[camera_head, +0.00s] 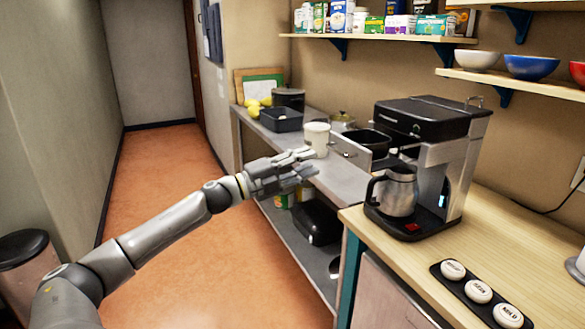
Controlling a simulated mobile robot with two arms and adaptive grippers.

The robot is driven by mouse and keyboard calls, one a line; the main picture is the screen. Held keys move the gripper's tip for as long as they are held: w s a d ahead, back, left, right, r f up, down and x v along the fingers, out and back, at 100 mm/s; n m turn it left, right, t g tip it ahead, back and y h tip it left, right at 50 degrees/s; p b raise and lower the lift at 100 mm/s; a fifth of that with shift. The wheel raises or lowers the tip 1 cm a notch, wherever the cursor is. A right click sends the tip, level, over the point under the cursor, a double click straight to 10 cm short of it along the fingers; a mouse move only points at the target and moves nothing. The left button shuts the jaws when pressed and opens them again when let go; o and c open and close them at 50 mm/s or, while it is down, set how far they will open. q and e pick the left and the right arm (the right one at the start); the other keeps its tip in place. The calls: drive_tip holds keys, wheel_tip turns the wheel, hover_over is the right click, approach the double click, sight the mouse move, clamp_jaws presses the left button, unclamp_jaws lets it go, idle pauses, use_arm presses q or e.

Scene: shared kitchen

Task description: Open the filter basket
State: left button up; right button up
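The coffee maker (427,118) stands on the wooden counter at the right, black and silver. Its filter basket (350,151) juts out from the machine's left side, with a silver front and a dark hollow open at the top. A steel carafe (395,192) with a black handle stands on the base under the brew head. My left gripper (314,163) is to the left of the basket front, with a small gap between them in the picture. Its fingers are apart with nothing visible between them. My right gripper is out of view.
A white canister (316,138) stands on the grey counter just behind my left gripper. A black tray (281,119) is farther back. A dark tray of labelled round lids (479,291) lies in front of the coffee maker. The orange floor at left is clear, except for a bin (26,250).

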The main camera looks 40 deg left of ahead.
use_arm(q)
drive_tip(key=shift+v, duration=1.5)
